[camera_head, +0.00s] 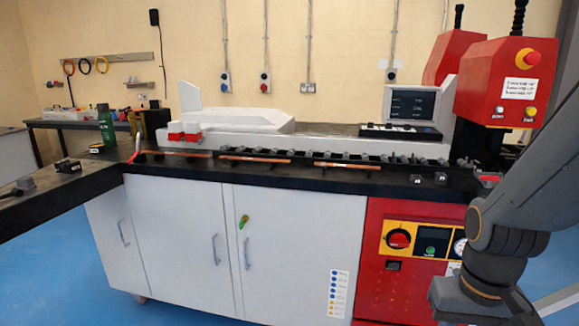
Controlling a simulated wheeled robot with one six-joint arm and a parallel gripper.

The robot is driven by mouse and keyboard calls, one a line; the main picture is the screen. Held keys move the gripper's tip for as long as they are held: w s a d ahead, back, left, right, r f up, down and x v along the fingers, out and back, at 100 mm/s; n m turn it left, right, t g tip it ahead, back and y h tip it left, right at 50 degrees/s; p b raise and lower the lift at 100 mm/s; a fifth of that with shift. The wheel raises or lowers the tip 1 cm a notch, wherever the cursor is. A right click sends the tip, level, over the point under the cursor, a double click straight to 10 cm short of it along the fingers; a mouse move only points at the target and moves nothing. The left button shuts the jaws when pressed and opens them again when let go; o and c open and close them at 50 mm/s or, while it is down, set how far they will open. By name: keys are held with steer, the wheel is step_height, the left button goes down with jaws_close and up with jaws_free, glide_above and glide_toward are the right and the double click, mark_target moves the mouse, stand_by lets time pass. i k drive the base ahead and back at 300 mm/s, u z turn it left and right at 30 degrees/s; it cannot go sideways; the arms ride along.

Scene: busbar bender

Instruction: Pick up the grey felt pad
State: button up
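I cannot pick out the grey felt pad with certainty. A small grey piece (25,184) lies on the black left worktop, beside a dark thin part; it is too small to tell what it is. My arm comes in from the right edge and bends down in front of the red machine cabinet. Its end runs out of the picture at the bottom right, and my gripper is not visible.
The black worktop (60,199) meets the long bench over white cabinets (180,235). Copper bars (255,158) lie along the bench front. A green bottle (106,125) stands at the left corner. Red press heads (500,80) rise at the right. Blue floor is open at left.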

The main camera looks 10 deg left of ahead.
mark_target(24, 183)
steer(key=u, duration=2.15)
